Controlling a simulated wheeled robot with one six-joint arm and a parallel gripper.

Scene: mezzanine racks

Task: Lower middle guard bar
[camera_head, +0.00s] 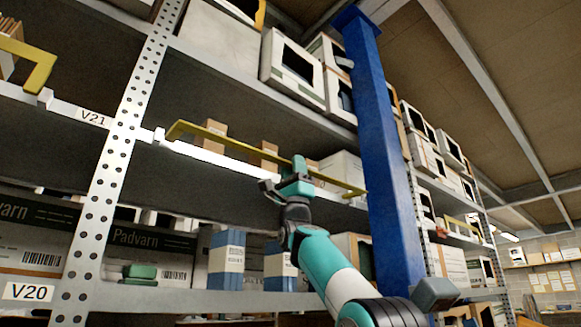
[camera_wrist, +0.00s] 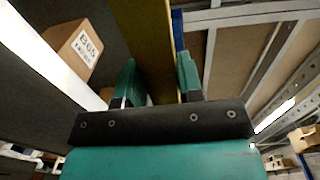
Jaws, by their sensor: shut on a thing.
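The middle guard bar (camera_head: 225,141) is a long yellow bar running along the front of the middle shelf, close above its pale front edge (camera_head: 215,158). Its left end bends down toward a white bracket by the V21 upright, and its right end is near the blue column. My gripper (camera_head: 298,168) is shut on the bar right of its middle. In the wrist view, the bar (camera_wrist: 150,35) passes between the two teal fingers (camera_wrist: 157,82). Whether the bar's ends touch the shelf edge is unclear.
A blue column (camera_head: 383,150) stands right of the bar, close to my arm. Cartons (camera_head: 268,155) sit on the shelf behind the bar. Other yellow guard bars show at upper left (camera_head: 42,72) and far right (camera_head: 463,228). A perforated upright (camera_head: 120,140) stands at left.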

